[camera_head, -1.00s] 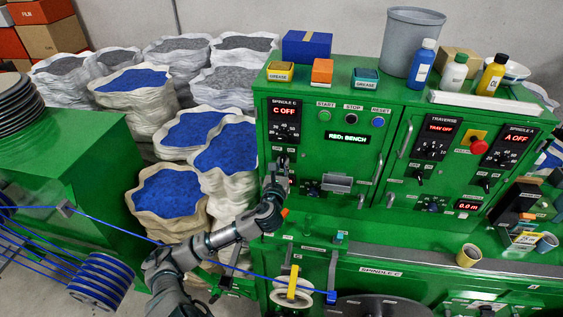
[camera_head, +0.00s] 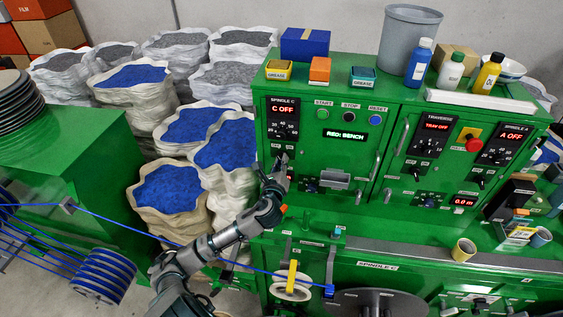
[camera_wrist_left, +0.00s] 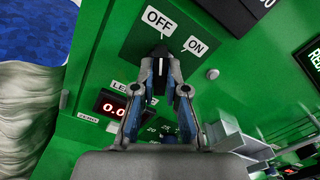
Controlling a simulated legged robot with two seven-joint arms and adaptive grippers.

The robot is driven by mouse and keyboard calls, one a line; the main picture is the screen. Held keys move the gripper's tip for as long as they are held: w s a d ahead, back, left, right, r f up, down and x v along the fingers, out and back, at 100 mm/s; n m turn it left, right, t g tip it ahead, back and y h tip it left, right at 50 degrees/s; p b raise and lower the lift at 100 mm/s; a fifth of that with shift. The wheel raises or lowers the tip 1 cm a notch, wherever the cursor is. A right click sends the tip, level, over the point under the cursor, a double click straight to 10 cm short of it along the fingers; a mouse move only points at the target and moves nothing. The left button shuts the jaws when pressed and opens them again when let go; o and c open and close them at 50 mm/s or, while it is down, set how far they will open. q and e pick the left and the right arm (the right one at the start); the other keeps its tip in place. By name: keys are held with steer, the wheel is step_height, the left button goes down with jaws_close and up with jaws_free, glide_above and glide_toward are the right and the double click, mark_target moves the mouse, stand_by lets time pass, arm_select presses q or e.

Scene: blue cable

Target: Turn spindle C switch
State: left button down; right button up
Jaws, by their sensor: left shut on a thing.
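The spindle C panel (camera_head: 283,118) on the green cabinet reads C OFF in red. Its black switch knob (camera_wrist_left: 160,66) shows in the left wrist view between an OFF label (camera_wrist_left: 158,19) and an ON label (camera_wrist_left: 196,45). The knob's white line points towards the OFF side. My left gripper (camera_head: 281,163) is at the cabinet face below the spindle C display, its fingers shut on the knob. My right gripper is not in view.
Start, stop and reset buttons (camera_head: 350,116) sit to the right. A silver handle (camera_head: 334,177) stands out just right of the gripper. A small red display (camera_wrist_left: 114,107) lies below the switch.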

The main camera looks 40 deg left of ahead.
arm_select(q)
steer(key=shift+a+r, duration=0.2)
steer(key=shift+r, duration=0.35)
steer(key=c, duration=1.2)
jaws_free()
steer(key=shift+f, duration=0.4)
steer(key=v, duration=1.2)
steer(key=shift+a, duration=0.15)
